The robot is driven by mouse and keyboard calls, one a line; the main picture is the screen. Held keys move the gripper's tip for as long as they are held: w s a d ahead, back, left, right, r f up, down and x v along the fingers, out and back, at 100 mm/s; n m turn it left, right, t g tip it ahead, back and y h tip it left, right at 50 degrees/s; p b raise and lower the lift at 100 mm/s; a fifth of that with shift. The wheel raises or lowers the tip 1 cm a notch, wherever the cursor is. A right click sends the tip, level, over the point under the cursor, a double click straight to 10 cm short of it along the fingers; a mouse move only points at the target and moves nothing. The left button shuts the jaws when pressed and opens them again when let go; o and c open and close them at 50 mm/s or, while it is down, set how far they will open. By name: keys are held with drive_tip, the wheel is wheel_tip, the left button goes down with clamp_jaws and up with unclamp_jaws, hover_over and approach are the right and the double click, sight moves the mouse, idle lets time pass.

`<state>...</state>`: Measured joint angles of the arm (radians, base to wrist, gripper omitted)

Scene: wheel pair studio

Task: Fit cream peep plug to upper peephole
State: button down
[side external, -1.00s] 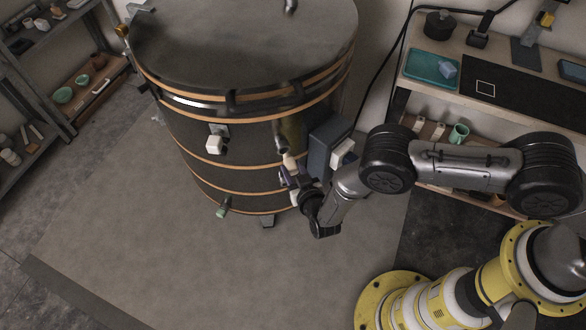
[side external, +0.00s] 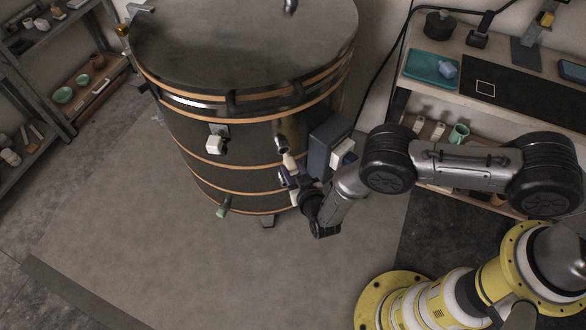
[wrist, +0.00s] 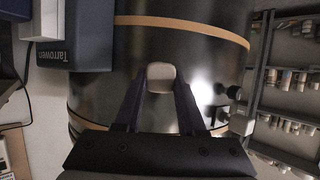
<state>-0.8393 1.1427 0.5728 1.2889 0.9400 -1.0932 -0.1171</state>
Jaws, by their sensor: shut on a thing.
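My gripper (side external: 289,176) is shut on the cream peep plug (side external: 290,162) close to the front wall of the kiln (side external: 232,175). In the wrist view the plug's pale, rounded end (wrist: 161,78) shows between the dark fingertips of my gripper (wrist: 160,90). A small, dark, ring-like fitting (side external: 283,149) on the kiln wall lies just above the plug in the side view; it looks like the upper peephole, but I cannot tell for sure. The wrist view hides any hole behind the plug. I cannot tell whether the plug touches the wall.
A blue-grey control box (side external: 327,147) is on the kiln just right of my gripper. A white block (side external: 214,145) and a green-ended plug (side external: 222,211) stick out from the wall to the left. A workbench (side external: 470,40) stands behind right. The floor in front is clear.

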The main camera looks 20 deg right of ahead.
drive_tip(key=shift+w, duration=0.2)
idle(0.3)
drive_tip(key=shift+w+d, duration=0.1)
drive_tip(key=shift+w, duration=1.2)
drive_tip(key=shift+c, duration=2.1)
unclamp_jaws()
drive_tip(key=shift+s, duration=0.1)
drive_tip(key=v, duration=1.3)
drive_tip(key=shift+s, duration=0.3)
drive_tip(key=shift+r, duration=0.15)
